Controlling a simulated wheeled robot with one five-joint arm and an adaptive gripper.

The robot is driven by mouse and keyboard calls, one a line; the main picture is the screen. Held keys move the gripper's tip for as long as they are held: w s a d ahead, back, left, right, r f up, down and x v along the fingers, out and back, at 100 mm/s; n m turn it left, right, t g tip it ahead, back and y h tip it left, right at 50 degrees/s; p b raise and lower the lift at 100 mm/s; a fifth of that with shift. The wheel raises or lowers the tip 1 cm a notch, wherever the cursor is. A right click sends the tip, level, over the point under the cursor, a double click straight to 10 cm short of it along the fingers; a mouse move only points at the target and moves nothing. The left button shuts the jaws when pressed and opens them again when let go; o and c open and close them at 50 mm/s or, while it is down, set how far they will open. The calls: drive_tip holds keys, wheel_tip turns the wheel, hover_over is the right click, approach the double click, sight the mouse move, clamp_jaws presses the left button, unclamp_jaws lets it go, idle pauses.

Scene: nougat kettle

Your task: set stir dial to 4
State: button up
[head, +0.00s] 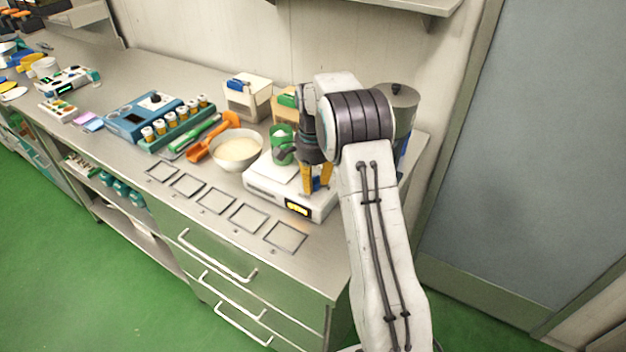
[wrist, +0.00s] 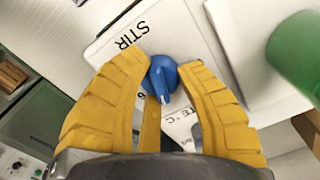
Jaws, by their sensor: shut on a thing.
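The stir dial (wrist: 163,77) is a round blue knob with a pale pointer line, below the printed word STIR in the wrist view. The pointer runs toward the bottom of that picture. Most of the numbers around the dial are hidden by my fingers, so I cannot read its setting. My gripper (wrist: 168,75) has its yellow fingers shut on the dial from both sides.
A green-banded beaker (head: 282,150) stands on the unit and shows as green at the wrist view's right edge. A bowl of pale powder (head: 238,153) and an orange scoop (head: 205,145) lie to the left. Square outlines (head: 217,200) mark clear counter in front.

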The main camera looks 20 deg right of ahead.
sight(313, 177)
drive_tip(key=shift+s+f+m, duration=0.15)
drive_tip(key=shift+f+m, duration=0.05)
drive_tip(key=shift+m, duration=0.1)
idle(0.4)
drive_tip(key=o, duration=1.2)
drive_tip(key=shift+r, duration=0.1)
drive_tip(key=shift+r, duration=0.1)
wheel_tip(313, 177, up, 12)
drive_tip(key=shift+f, duration=0.1)
